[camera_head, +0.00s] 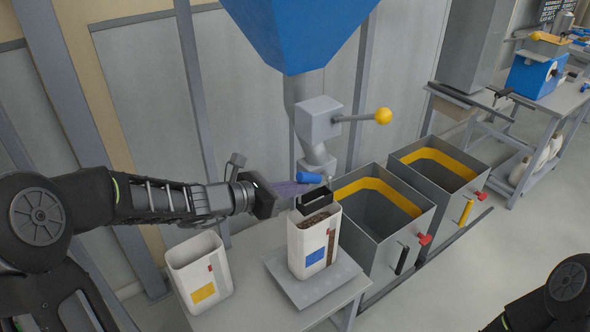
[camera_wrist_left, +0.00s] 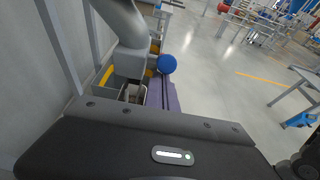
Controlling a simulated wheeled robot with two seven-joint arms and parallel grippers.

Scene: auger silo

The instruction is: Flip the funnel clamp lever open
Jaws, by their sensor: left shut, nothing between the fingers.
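The clamp lever's blue handle (camera_head: 309,177) sticks out below the grey spout (camera_head: 318,158); its round blue end also shows in the left wrist view (camera_wrist_left: 167,64). My left gripper (camera_head: 300,187) is at the lever from the left. Its purple fingers (camera_wrist_left: 164,96) are shut and empty, with their tips close by the blue handle. I cannot tell whether they touch it. A dark rectangular funnel (camera_head: 316,207) sits below the spout, in the mouth of a white container (camera_head: 301,258) with brown contents. The clamp itself is not clear. My right gripper is out of view.
A second white container (camera_head: 205,284) stands left on the bench (camera_head: 250,312). Two grey bins with yellow bands (camera_head: 378,188) stand right. Above are a blue hopper (camera_head: 298,30) and a grey valve box (camera_head: 318,118) with a yellow-knobbed lever (camera_head: 383,116).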

